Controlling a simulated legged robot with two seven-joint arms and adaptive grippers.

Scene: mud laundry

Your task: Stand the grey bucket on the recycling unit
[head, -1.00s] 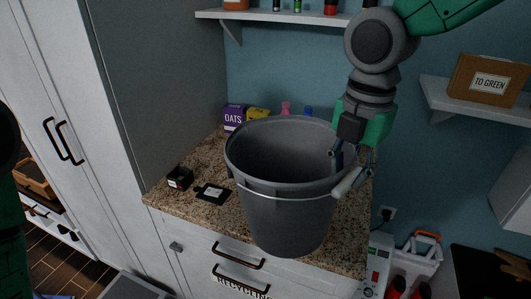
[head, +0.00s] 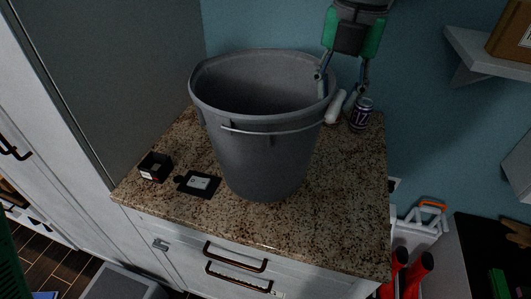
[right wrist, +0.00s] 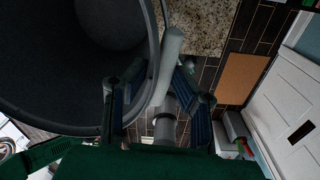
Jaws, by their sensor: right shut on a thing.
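The grey bucket (head: 262,150) is upright over the speckled granite top of the recycling unit (head: 345,205). I cannot tell whether its base touches the top. My right gripper (head: 343,88) is at the bucket's right rim, shut on the pale grip of its wire handle (head: 335,107). In the right wrist view the handle grip (right wrist: 168,62) lies between the fingers (right wrist: 155,100), beside the bucket's dark wall (right wrist: 60,75).
A small black box (head: 155,166) and a black card (head: 198,184) lie left of the bucket. The front right of the top is clear. A shelf (head: 490,55) juts from the wall at right.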

